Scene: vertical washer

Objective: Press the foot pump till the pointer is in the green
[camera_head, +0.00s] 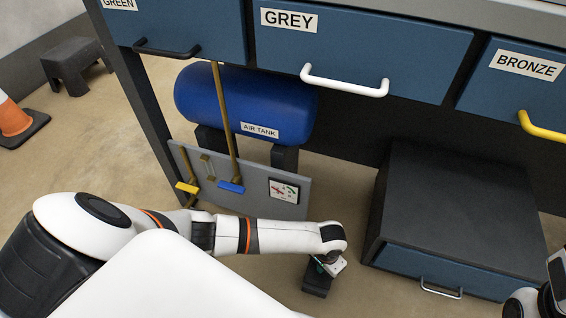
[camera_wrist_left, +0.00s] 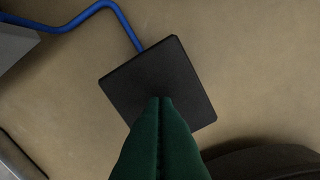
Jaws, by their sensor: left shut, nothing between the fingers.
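The foot pump (camera_head: 317,283) is a small black block on the floor, below and right of the gauge panel. In the left wrist view its black square top (camera_wrist_left: 150,75) has a blue hose running off the upper edge. My left gripper (camera_head: 326,268) is over the pump. Its green fingers (camera_wrist_left: 161,99) are shut with nothing between them, and their tips overlap the pump top; I cannot tell if they touch it. The gauge (camera_head: 284,190) has red and green marks; its pointer is too small to read. My right arm shows only partly at the right edge, its fingers unseen.
A grey panel (camera_head: 240,197) with yellow and blue levers stands before the blue air tank (camera_head: 245,103). A dark cabinet (camera_head: 455,215) with a blue drawer stands right of the pump. Drawers hang above. The blue hose (camera_wrist_left: 75,22) crosses open floor.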

